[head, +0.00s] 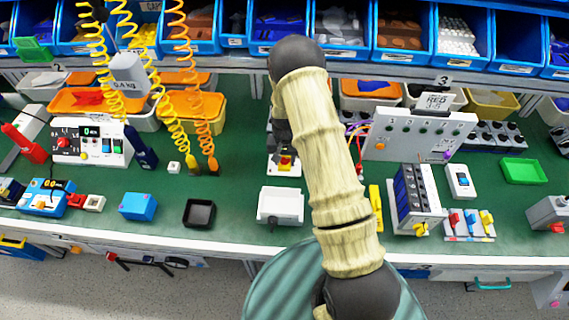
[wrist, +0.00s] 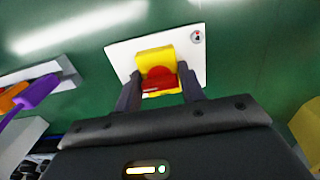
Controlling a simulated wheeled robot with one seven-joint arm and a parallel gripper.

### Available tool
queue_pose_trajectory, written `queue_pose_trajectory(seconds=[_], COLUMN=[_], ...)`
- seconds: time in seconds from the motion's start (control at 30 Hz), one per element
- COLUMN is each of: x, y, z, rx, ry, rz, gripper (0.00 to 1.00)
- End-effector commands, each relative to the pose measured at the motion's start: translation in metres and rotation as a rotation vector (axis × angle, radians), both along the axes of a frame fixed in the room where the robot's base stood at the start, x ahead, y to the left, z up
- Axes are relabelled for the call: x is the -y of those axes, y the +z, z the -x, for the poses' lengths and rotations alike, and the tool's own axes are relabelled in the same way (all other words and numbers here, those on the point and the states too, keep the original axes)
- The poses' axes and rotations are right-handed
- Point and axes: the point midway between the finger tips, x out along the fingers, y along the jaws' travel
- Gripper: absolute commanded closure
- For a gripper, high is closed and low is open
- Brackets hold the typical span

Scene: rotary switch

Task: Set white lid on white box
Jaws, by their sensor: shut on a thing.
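The white lid (wrist: 120,52) is a flat white plate with a yellow block (wrist: 154,56) and a red knob (wrist: 160,77) on it. In the head view the lid (head: 284,171) shows just behind the white box, partly hidden by my arm. My gripper (wrist: 160,88) is shut on the yellow-and-red switch of the lid, one finger on each side. I cannot tell whether the lid touches the bench. The white box (head: 280,205) stands open near the bench's front edge, in front of the lid.
A black tray (head: 199,213) and a blue box (head: 138,206) stand left of the white box. A yellow object (head: 375,208) and a blue-and-white rack (head: 415,195) stand to its right. A grey panel (head: 418,135) rises behind right. Green bench between black tray and white box is clear.

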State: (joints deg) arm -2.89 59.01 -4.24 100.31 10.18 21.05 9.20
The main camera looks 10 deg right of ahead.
Motion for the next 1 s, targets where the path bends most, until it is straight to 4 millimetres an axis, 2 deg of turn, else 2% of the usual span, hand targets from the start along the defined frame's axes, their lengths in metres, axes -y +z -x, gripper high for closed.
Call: queue_pose_trajectory(seconds=[0.27, 0.73, 1.0], x=[0.000, 0.000, 0.000], y=[0.012, 0.089, 0.101], z=[-0.001, -0.001, 0.000], rx=[0.002, 0.003, 0.000], ry=[0.000, 0.001, 0.000], rz=[0.000, 0.000, 0.000], gripper=[0.86, 0.86, 0.86])
